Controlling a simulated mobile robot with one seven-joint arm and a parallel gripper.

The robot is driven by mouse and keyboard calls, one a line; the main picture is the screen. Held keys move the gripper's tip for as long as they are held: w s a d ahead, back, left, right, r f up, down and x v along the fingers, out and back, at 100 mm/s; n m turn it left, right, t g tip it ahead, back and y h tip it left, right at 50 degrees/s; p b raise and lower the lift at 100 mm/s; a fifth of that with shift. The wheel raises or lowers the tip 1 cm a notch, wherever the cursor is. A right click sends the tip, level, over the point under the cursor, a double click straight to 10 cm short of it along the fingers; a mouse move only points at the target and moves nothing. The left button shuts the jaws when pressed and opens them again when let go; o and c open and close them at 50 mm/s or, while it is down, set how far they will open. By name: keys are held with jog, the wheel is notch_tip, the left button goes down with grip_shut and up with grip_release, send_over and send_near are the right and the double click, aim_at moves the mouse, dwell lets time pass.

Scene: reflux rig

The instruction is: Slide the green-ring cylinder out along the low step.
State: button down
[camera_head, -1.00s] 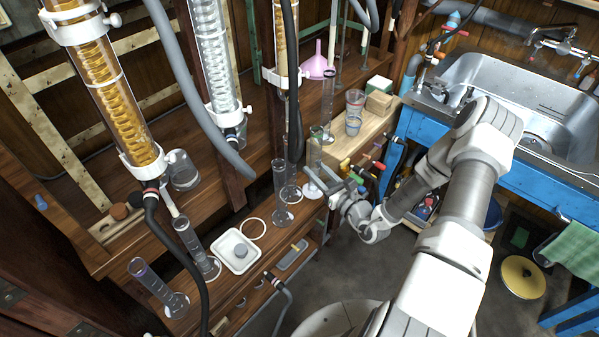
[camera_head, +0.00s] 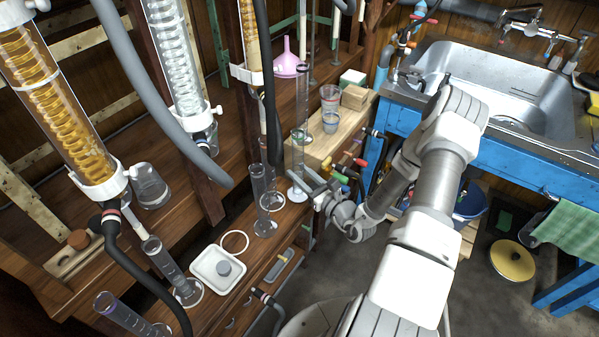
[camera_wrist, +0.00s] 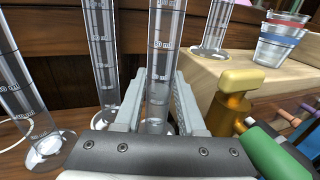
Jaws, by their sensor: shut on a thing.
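The green-ring cylinder (camera_head: 298,150) is a clear graduated cylinder with a greenish rim and a pale round foot. It stands upright on the low wooden step, at the right end of a group of cylinders. My gripper (camera_head: 303,180) is shut on its lower part, coming from the right. In the wrist view the cylinder (camera_wrist: 162,55) stands between my two grey fingers (camera_wrist: 157,105). Its green rim is outside that view and its foot is partly hidden by the gripper. I cannot tell whether the foot touches the step.
Clear cylinders (camera_head: 259,190) stand close to the left; one (camera_wrist: 103,50) is just beside my left finger. A pale wooden block (camera_head: 345,132) with beakers (camera_head: 330,105) rises behind on the right. Valves with coloured handles (camera_wrist: 240,85) are right of my gripper. A white tray (camera_head: 205,274) lies nearer.

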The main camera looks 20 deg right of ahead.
jog(key=shift+f, duration=0.25)
dwell(0.3)
jog(key=shift+c, duration=2.1)
grip_release()
